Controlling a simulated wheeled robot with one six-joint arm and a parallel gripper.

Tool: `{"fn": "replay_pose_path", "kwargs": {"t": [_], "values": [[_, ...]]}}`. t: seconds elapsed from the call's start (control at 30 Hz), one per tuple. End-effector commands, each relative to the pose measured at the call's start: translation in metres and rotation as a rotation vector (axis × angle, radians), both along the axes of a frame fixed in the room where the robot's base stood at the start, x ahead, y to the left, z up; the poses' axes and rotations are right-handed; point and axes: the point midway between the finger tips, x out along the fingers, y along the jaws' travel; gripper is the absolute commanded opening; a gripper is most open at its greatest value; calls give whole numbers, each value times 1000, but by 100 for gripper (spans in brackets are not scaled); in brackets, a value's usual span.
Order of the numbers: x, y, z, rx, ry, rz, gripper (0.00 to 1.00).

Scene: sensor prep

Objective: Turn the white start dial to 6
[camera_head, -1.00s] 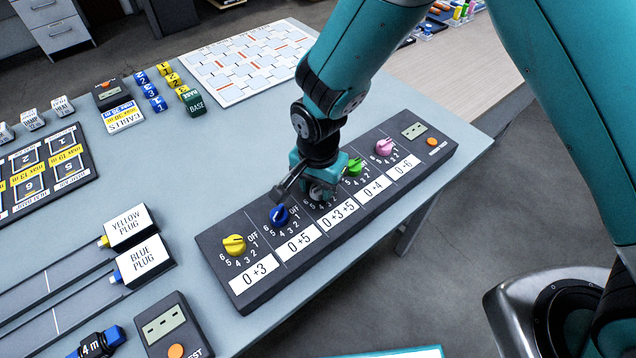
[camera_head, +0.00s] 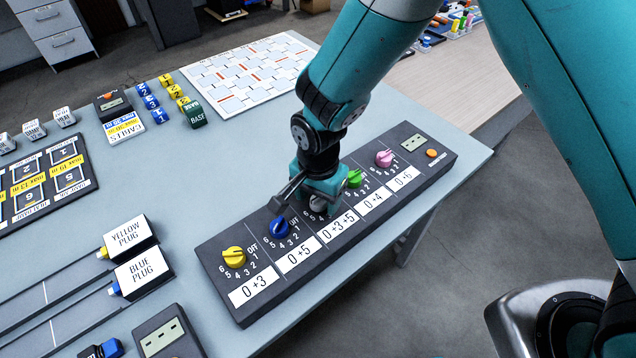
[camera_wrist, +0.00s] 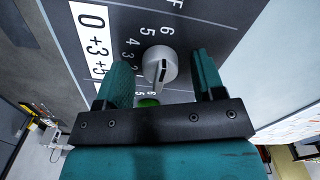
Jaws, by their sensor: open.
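The white start dial (camera_wrist: 158,67) sits on the dark panel above the 0+3+5 label, between the blue dial (camera_head: 278,228) and the green dial (camera_head: 354,178). In the head view the white dial (camera_head: 318,203) is partly hidden by my gripper (camera_head: 314,192). In the wrist view my open gripper (camera_wrist: 161,80) has one finger on each side of the white dial, with gaps visible on both sides. The digits 6 and 5 show beside the dial; its exact pointing is hard to tell.
The blue and green dials stand close to my gripper on either side. Plug blocks stand to the left.

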Motion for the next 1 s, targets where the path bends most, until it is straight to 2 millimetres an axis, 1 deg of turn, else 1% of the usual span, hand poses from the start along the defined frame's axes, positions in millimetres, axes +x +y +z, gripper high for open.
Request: {"fn": "replay_pose_path", "kwargs": {"t": [0.07, 0.17, 0.27, 0.5, 0.6, 0.7, 0.83, 1.0], "values": [[0, 0, 6, 1, -2, 0, 63], [1, 1, 22, 3, -4, 0, 63], [1, 1, 44, 5, -7, 0, 63], [1, 1, 107, 5, -7, 0, 63], [1, 1, 130, 5, -6, 0, 63], [0, 0, 149, 3, -4, 0, 63], [0, 0, 165, 1, -2, 0, 63], [0, 0, 173, 1, -1, 0, 63]]}}
